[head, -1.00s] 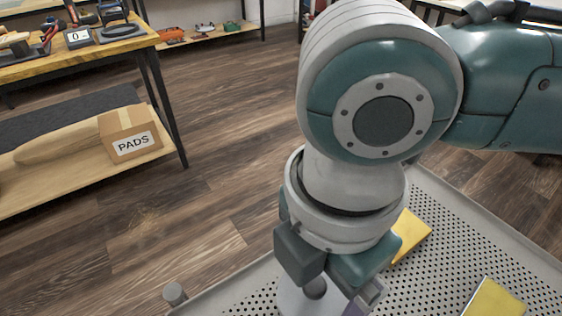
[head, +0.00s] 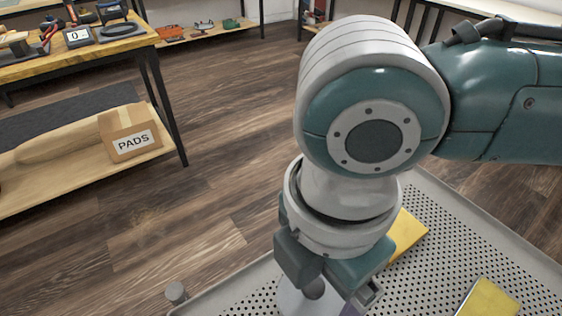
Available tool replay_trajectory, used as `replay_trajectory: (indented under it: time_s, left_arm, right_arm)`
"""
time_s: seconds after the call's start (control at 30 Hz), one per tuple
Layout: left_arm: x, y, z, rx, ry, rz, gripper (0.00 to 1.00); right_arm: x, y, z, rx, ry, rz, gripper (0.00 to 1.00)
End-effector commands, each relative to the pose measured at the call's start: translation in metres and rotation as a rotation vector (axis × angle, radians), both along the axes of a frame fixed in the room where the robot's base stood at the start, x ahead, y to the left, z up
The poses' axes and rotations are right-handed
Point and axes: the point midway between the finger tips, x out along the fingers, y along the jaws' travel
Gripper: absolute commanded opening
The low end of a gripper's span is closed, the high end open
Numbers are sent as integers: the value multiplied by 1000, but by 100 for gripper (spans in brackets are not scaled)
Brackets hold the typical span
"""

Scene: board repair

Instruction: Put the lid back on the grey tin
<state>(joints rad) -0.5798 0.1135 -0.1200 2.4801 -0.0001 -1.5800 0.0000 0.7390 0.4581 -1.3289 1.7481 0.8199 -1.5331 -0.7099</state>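My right arm comes in from the right and its gripper (head: 328,285) points down over a perforated grey tray surface. The gripper's fingertips are hidden or cut off at the bottom edge, so its opening and any grip cannot be seen. A pale grey, rounded thing (head: 292,302) shows partly just below the gripper; I cannot tell whether it is the tin or its lid. No other part that I can name as the tin or lid is visible. My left gripper is not in view.
The floor between is clear.

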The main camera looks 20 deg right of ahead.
Motion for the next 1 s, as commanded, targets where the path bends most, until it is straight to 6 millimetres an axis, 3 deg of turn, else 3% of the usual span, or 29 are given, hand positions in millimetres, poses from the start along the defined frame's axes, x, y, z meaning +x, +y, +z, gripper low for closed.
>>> replay_trajectory:
  time_s: [0.4, 0.43, 0.5, 1.0]
  left_arm:
    - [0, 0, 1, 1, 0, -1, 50]
    - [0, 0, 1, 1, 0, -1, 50]
    - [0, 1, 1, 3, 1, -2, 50]
    - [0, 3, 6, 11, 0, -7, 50]
  right_arm:
    - [0, 0, 0, 0, 0, 0, 37]
    - [0, 0, 0, 0, 0, 0, 93]
    - [0, 0, 0, 0, 0, 0, 100]
    - [0, 0, 5, 0, 1, 0, 100]
